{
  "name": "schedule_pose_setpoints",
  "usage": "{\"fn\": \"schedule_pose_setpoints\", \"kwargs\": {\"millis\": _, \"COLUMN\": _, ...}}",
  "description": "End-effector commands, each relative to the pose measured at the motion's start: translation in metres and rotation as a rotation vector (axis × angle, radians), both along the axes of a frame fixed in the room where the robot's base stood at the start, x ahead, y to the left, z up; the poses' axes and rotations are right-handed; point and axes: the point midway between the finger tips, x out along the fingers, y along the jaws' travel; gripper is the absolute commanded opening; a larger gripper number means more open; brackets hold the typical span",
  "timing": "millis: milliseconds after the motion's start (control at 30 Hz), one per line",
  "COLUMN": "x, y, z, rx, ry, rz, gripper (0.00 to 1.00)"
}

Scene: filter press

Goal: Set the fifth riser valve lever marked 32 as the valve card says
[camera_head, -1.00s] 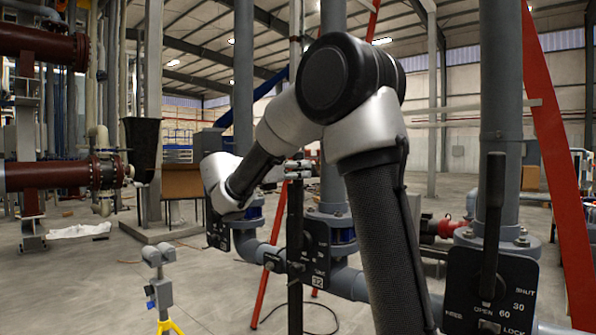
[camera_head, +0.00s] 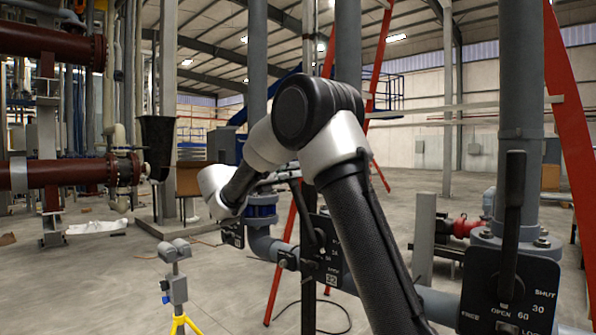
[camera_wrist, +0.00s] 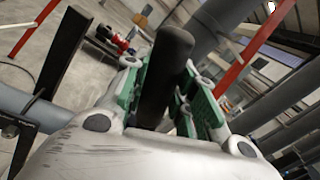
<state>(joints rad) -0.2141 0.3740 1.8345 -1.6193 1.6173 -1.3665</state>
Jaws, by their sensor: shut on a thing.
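The black lever (camera_head: 309,215) stands on the dark valve plate (camera_head: 330,250) that bears the white label 32 (camera_head: 331,279). It leans, its top toward the left. In the wrist view my gripper (camera_wrist: 168,78) is shut on the lever's black grip (camera_wrist: 165,60), with green-backed fingers on both sides. In the head view my forearm and wrist are left of the lever, and the gripper is small and partly hidden. My arm covers the plate's right edge. The plate's angle marks are too small to read. I cannot make out a valve card.
At the right front stands another plate (camera_head: 540,290) marked FREE, OPEN, 60, 30, SHUT and LOCK, with an upright black lever (camera_head: 514,190). Another plate (camera_head: 232,232) is farther left. Red slanted legs, grey riser pipes and a yellow-legged stand (camera_head: 176,290) are around.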

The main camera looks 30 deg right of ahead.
Motion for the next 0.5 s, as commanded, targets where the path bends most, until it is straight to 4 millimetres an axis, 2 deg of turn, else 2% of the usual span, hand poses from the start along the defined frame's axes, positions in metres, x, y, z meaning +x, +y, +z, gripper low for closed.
{"fn": "schedule_pose_setpoints", "kwargs": {"millis": 200, "x": 0.013, "y": 0.005, "z": -0.008, "rx": -0.023, "ry": 0.065, "rz": 0.002, "gripper": 0.00}}
{"fn": "schedule_pose_setpoints", "kwargs": {"millis": 500, "x": 0.016, "y": 0.006, "z": -0.009, "rx": -0.029, "ry": 0.081, "rz": 0.003, "gripper": 0.00}}
